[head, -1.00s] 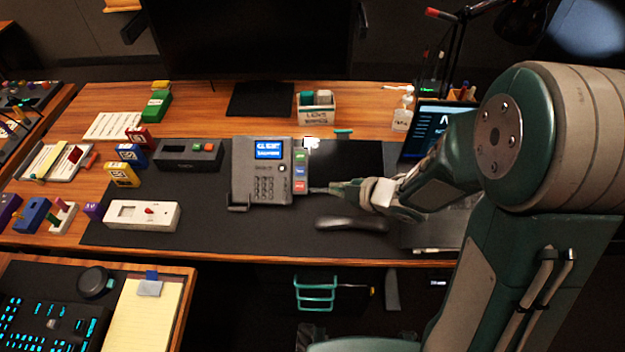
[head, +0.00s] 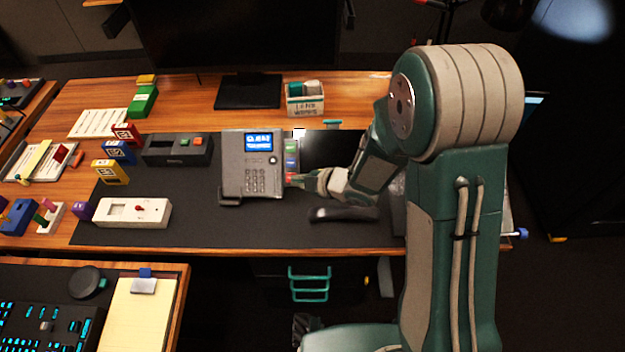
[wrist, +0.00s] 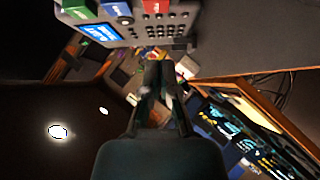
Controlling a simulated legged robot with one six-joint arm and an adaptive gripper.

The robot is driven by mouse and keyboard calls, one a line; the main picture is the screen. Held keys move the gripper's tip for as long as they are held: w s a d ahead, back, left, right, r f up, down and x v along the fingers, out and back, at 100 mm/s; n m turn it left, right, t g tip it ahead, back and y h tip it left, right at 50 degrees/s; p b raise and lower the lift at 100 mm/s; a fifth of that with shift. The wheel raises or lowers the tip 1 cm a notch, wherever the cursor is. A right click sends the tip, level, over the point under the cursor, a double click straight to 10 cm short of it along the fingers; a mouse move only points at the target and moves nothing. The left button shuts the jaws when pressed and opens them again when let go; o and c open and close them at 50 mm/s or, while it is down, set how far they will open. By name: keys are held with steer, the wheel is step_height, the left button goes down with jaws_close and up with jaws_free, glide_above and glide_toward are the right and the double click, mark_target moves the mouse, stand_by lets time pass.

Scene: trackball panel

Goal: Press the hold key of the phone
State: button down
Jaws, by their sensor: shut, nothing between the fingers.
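The grey desk phone (head: 233,178) stands on the dark mat, with a lit blue screen and a number pad. Green (head: 291,146), blue (head: 291,160) and red (head: 291,176) keys run down its right side; their labels are too small to read, so I cannot tell which is hold. My gripper (head: 293,182) is shut and empty, its tip at the lower right of the phone beside the red key. I cannot tell whether it touches. In the wrist view the closed fingers (wrist: 159,72) lie below the phone (wrist: 206,17), with the red key (wrist: 155,7) above them.
The mat in front of the phone is clear.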

mark_target(287, 178)
steer(key=w+f, duration=0.1)
steer(key=w+a+f, duration=0.1)
steer(key=f, duration=0.1)
steer(key=shift+w+a, duration=0.2)
steer(key=shift+a, duration=0.1)
steer(key=shift+w+d+f, duration=0.2)
steer(key=shift+w+f, duration=0.25)
steer(key=shift+w, duration=0.1)
steer(key=shift+a, duration=0.2)
